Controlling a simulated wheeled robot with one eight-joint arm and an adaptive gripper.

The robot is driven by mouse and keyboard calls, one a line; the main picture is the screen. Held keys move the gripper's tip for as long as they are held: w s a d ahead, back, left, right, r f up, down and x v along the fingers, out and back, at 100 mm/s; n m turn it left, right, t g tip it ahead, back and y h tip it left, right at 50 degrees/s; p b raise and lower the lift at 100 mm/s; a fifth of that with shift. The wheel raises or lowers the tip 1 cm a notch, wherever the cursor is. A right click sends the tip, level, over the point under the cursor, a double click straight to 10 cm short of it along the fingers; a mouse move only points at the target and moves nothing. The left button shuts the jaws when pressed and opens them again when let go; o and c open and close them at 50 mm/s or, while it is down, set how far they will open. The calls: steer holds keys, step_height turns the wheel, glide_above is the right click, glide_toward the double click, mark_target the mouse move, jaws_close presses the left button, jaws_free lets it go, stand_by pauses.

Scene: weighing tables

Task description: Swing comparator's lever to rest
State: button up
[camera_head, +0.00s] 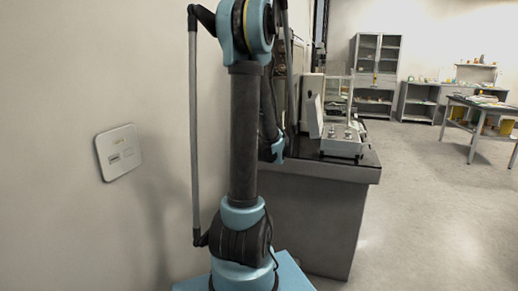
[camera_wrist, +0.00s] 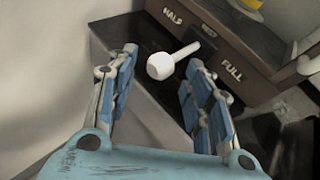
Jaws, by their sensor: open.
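In the wrist view the comparator (camera_wrist: 265,50) is a brown-fronted box with the words HALF, REST and FULL along its front edge. Its lever (camera_wrist: 162,66) has a white rounded knob on a short pale stem, leading to a dark slot between REST and FULL. My gripper (camera_wrist: 160,75) is open, with blue-padded fingers on either side of the knob's lower area. The knob appears between and a little beyond the fingertips; I cannot tell whether either finger touches it. In the head view my arm covers the gripper and lever.
A dark-topped bench (camera_head: 330,172) carries a white balance with a glass case (camera_head: 338,100). A wall plate (camera_head: 118,152) is at left. Shelves (camera_head: 375,75) and a table (camera_head: 480,115) stand farther back. A second white knob (camera_wrist: 307,65) shows at the wrist view's right edge.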

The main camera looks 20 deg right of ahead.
steer(key=v, duration=0.9)
steer(key=shift+s, duration=0.25)
steer(key=shift+r, duration=0.15)
steer(key=shift+a, duration=0.15)
steer(key=s+a+f+n+g+y, duration=0.2)
steer(key=s+a+f+n+g, duration=0.15)
steer(key=a+n, duration=0.6)
steer(key=s+a+f+n+g+y, duration=0.2)
steer(key=s+a+n, duration=0.2)
steer(key=a+n, duration=0.55)
steer(key=s+a+f+n+g+h, duration=0.1)
steer(key=s+a+f+n+g, duration=0.2)
steer(key=s+n, duration=0.5)
steer(key=s+a+f+n+g+h, duration=0.1)
steer(key=s+a+f+n+g, duration=0.2)
steer(key=s+a+n, duration=0.2)
steer(key=s+n, duration=0.3)
steer(key=s, duration=0.3)
steer(key=shift+s+a+f+n+h, duration=0.2)
steer(key=shift+s+f+n+h, duration=0.1)
steer(key=shift+n+h, duration=0.1)
